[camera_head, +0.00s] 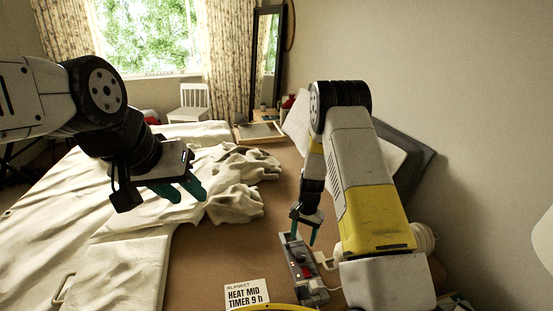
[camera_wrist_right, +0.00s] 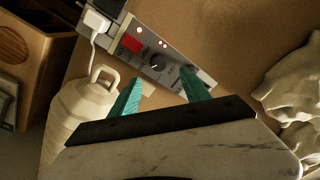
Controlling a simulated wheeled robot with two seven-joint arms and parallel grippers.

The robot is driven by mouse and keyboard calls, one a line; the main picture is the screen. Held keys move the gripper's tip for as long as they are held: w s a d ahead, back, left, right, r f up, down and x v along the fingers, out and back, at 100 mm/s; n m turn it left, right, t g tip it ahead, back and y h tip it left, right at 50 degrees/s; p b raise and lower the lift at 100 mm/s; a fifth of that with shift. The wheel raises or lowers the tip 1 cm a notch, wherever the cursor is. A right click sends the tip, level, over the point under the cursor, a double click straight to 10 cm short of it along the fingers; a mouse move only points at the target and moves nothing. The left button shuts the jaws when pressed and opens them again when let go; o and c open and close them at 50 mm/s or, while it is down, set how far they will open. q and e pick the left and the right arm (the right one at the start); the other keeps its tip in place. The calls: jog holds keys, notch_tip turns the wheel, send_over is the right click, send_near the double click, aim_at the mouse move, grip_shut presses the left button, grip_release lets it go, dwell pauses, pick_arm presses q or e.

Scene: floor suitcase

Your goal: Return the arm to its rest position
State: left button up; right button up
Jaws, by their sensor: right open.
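My right gripper (camera_head: 304,227) is open, with its teal fingers pointing down just above a grey control box (camera_head: 300,268). In the right wrist view the two fingertips (camera_wrist_right: 162,93) are apart, and the control box (camera_wrist_right: 160,58) with a red switch and a dark knob lies just beyond them. Nothing shows held between the fingers; whether they touch the box I cannot tell. My left gripper (camera_head: 184,190) hangs over the beige cloth at the left, its teal fingers apart and empty.
A crumpled beige blanket (camera_head: 228,182) covers the left of the brown surface. A label card (camera_head: 246,295) lies at the front. A cream jug-like bottle (camera_wrist_right: 82,118) stands beside the box, with a white plug and cord (camera_wrist_right: 96,22). A wall is at the right.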

jog(key=s+r+n+t+y, duration=0.1)
jog(key=s+r, duration=0.3)
jog(key=r, duration=1)
jog(key=s+r+n+t+y, duration=0.15)
jog(key=s+r, duration=0.25)
jog(key=r, duration=1.1)
jog(key=s+r+n+t, duration=0.1)
jog(key=s+r+n, duration=0.1)
jog(key=s+r, duration=0.4)
jog(key=s+r+n+t, duration=0.2)
jog(key=s+r, duration=0.3)
jog(key=s, duration=1)
jog(key=shift+s+d+r+h, duration=0.35)
jog(key=shift+s+h, duration=0.05)
jog(key=shift+h, duration=0.05)
